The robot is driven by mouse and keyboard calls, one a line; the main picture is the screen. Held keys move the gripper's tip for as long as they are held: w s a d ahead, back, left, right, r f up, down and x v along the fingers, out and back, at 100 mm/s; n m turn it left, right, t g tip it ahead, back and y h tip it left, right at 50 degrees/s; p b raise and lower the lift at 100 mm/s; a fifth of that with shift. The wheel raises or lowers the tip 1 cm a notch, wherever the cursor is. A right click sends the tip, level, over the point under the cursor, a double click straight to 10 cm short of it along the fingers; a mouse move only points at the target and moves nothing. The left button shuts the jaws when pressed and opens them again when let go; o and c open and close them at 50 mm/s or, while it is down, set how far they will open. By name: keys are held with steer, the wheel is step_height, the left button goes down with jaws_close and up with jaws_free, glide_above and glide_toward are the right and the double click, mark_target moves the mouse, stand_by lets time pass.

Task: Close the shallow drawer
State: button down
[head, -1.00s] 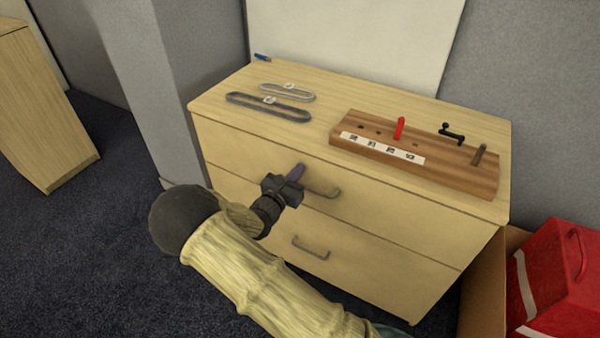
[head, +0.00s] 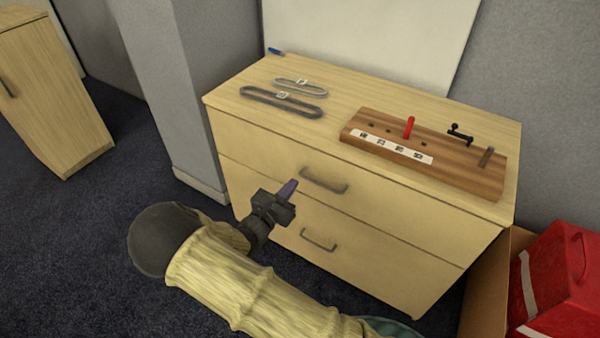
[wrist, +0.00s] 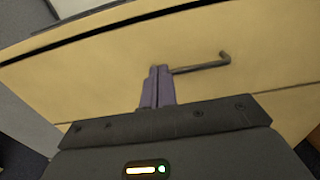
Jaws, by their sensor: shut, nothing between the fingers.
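The wooden cabinet (head: 400,262) has two drawers with grey bar handles. The upper drawer (head: 255,152) looks about flush with the front in the head view; I cannot tell if a small gap is left. A dark line runs along its top edge in the wrist view. Its handle (head: 324,187) also shows in the wrist view (wrist: 205,67). The lower drawer (head: 372,264) looks shut. My gripper (head: 288,188) is shut and empty, in front of the upper drawer, left of its handle. In the wrist view its purple fingertips (wrist: 159,72) appear beside the handle's left end; contact is unclear.
On the cabinet top are two belt loops (head: 283,102), a blue pen (head: 275,51) and a wooden block with pegs (head: 440,160). A red case (head: 555,275) in a cardboard box stands at the right. Dark carpet (head: 70,240) is open at the left.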

steer(key=v, duration=0.4)
steer(key=shift+s+a, duration=0.15)
steer(key=shift+s, duration=0.15)
steer(key=s+d+r+m+g+y, duration=0.1)
steer(key=s+d+m+g, duration=0.5)
steer(key=d+m+g, duration=0.3)
steer(key=s+d+r+m+g+y, duration=0.1)
steer(key=s+d+m+g+y, duration=0.1)
steer(key=s+d+m+g, duration=0.6)
steer(key=d+r+m+t+y+p, duration=0.1)
steer(key=r+m+p, duration=0.5)
steer(key=r+p, duration=0.7)
steer(key=s+d+r+m+t+y+p, duration=0.1)
steer(key=r+m+y+p, duration=0.4)
steer(key=r+p, duration=0.8)
step_height(320, 180, up, 8)
steer(key=shift+s+d+r+m+t+y+p, duration=0.1)
steer(key=shift+s+d+m+t+y+p, duration=0.25)
steer(key=shift+d+m+t, duration=0.65)
